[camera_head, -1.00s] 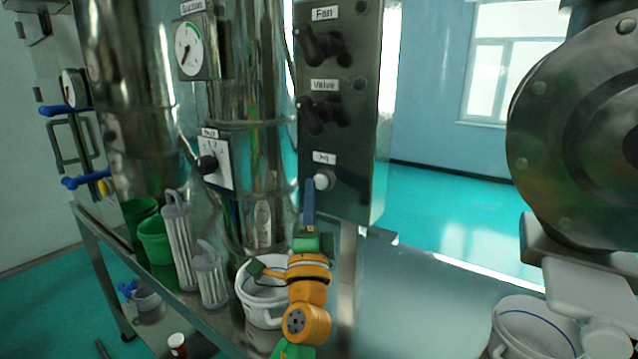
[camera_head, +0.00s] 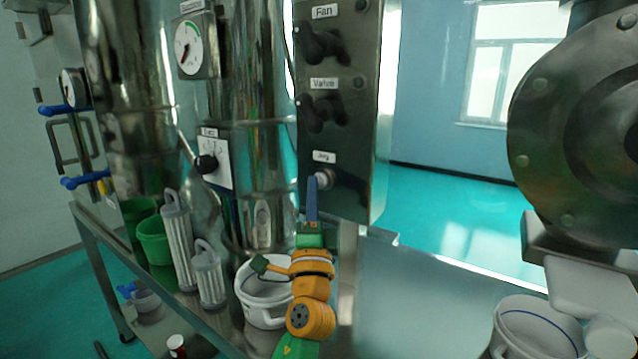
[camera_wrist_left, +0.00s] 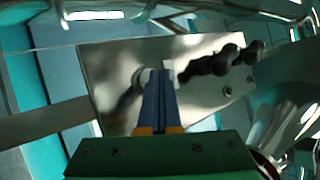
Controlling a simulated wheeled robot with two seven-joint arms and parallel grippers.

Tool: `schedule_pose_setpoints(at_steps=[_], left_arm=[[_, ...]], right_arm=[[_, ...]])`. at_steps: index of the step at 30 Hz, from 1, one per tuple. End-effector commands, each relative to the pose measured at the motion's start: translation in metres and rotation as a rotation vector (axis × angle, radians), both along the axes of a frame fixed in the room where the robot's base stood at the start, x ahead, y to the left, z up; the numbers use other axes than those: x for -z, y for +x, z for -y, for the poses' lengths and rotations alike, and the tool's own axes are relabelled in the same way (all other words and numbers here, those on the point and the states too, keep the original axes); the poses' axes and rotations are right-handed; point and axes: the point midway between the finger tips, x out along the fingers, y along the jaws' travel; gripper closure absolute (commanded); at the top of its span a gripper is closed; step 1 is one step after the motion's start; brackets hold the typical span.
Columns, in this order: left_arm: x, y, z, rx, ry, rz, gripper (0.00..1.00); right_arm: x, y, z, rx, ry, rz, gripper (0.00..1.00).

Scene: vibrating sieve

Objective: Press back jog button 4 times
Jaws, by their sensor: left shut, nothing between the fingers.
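The jog button (camera_head: 324,179) is a small pale round knob under the "Jog" label, low on the dark metal control panel (camera_head: 350,140). My left gripper (camera_head: 312,182) has a green body and blue fingers, which are shut with nothing between them. Its fingers point up, with the tips at the left side of the jog button and overlapping its edge in the head view. I cannot tell whether they touch. In the left wrist view the shut fingers (camera_wrist_left: 158,75) reach to the panel face and partly hide the button (camera_wrist_left: 146,77). My right gripper is not in view.
Black knobs labelled Fan (camera_head: 318,45) and Valve (camera_head: 318,112) sit above the button. A dial box (camera_head: 218,160) and a gauge (camera_head: 190,48) are on the steel column to the left. A white bucket (camera_head: 258,308) stands below, near my arm.

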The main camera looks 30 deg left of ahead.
Motion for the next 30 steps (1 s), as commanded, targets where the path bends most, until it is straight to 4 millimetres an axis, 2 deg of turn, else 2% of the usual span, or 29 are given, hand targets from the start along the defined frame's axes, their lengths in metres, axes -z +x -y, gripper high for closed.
schedule_pose_setpoints(at_steps=[30], left_arm=[[0.001,0.011,0.001,0.000,0.000,0.000,1.00]], right_arm=[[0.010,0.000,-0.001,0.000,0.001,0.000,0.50]])
